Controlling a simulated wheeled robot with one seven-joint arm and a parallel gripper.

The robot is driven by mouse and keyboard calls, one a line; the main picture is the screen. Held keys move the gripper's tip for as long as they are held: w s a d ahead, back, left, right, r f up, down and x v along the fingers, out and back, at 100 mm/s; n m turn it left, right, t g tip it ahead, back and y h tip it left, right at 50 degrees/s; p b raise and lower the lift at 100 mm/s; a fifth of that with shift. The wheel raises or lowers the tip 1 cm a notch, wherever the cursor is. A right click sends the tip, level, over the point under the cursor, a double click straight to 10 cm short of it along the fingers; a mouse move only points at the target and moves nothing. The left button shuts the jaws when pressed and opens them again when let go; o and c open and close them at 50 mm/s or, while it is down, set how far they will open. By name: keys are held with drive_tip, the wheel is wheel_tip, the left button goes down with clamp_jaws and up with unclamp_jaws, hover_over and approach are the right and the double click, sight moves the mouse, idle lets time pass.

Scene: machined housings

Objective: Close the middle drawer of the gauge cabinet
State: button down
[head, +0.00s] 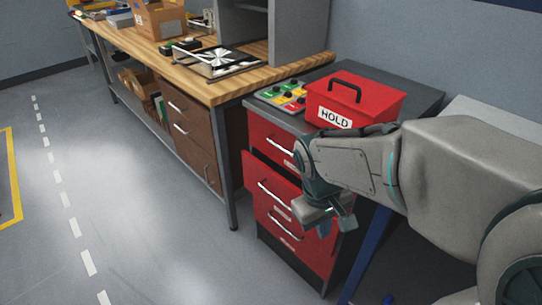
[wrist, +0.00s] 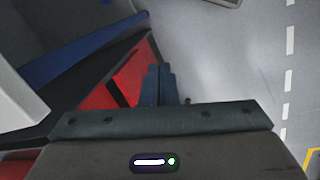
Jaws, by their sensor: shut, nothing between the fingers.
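The gauge cabinet (head: 410,92) is grey with red drawer fronts and stands right of the workbench. Its middle drawer (head: 262,175) stands out a little from the cabinet, with a dark gap above its front. The upper drawer (head: 262,128) and the bottom drawer (head: 318,246) look closed. My gripper (head: 327,226) is shut and empty, at the right end of the drawer fronts, and hides part of them. In the wrist view my shut fingers (wrist: 158,84) point past red drawer fronts (wrist: 132,75). I cannot tell whether they touch the drawer.
A red box labelled HOLD (head: 375,104) and a tray of coloured buttons (head: 286,94) sit on the cabinet top. The wooden workbench (head: 270,83) with brown drawers (head: 195,140) stands to the left. The floor (head: 140,180) in front is clear.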

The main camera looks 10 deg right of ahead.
drive_tip(key=w+f+n+g+h+b, duration=0.1)
drive_tip(key=w+f+n+h+b, duration=0.4)
drive_tip(key=f, duration=0.3)
drive_tip(key=n+t+h+b, duration=0.75)
drive_tip(key=n+t, duration=0.45)
drive_tip(key=n, duration=0.5)
approach(283, 183)
drive_tip(key=b+x, duration=0.4)
drive_tip(key=x, duration=0.2)
drive_tip(key=shift+f, duration=0.2)
drive_tip(key=shift+w+d+r+b, duration=0.1)
drive_tip(key=shift+w+d+b, duration=0.15)
drive_tip(key=shift+d+b, duration=0.1)
drive_tip(key=shift+r, duration=0.1)
